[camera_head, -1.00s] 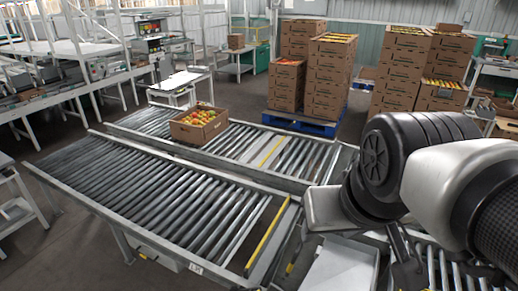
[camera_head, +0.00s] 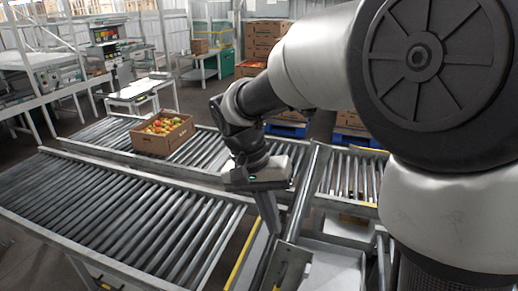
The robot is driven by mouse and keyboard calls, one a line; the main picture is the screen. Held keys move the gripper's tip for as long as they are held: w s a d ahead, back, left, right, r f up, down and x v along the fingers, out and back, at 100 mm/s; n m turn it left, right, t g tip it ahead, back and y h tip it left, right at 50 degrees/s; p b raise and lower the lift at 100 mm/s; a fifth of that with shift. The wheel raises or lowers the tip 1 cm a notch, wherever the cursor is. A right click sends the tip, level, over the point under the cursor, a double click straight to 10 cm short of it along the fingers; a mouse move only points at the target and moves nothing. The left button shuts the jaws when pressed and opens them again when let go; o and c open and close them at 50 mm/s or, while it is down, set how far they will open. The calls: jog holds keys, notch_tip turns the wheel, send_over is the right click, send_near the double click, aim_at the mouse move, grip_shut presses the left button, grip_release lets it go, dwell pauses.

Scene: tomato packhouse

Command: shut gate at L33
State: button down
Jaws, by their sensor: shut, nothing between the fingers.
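No label L33 can be read, so I cannot tell for sure which part is that gate. A yellow-edged bar (camera_head: 242,256) lies along the right end of the front roller conveyor (camera_head: 125,212), beside a dark gap in the rollers. My gripper (camera_head: 268,212) points down, just right of and behind this bar, over the junction of the conveyor frames. Its fingers are together with nothing between them. I cannot tell whether they touch the frame. My arm hides the right side of the view and part of the rear conveyor.
A cardboard box of tomatoes (camera_head: 161,134) stands on the rear roller conveyor (camera_head: 110,135). More rollers (camera_head: 345,178) run to the right of the junction. Stacked cartons (camera_head: 266,42) and blue pallets (camera_head: 288,129) stand behind. A small table (camera_head: 140,91) is at the back left.

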aim_at(297, 259)
jog(key=x, duration=0.7)
jog(key=b+x, duration=0.1)
jog(key=x, duration=0.3)
jog(key=shift+w+f, duration=0.2)
jog(key=shift+f, duration=0.15)
jog(key=shift+s+d, duration=0.2)
jog(key=shift+d, duration=0.3)
jog(key=shift+s+d, duration=0.25)
jog(key=shift+d, duration=0.3)
jog(key=shift+s+d+f, duration=0.15)
jog(key=shift+s+d, duration=0.1)
jog(key=shift+d, duration=0.3)
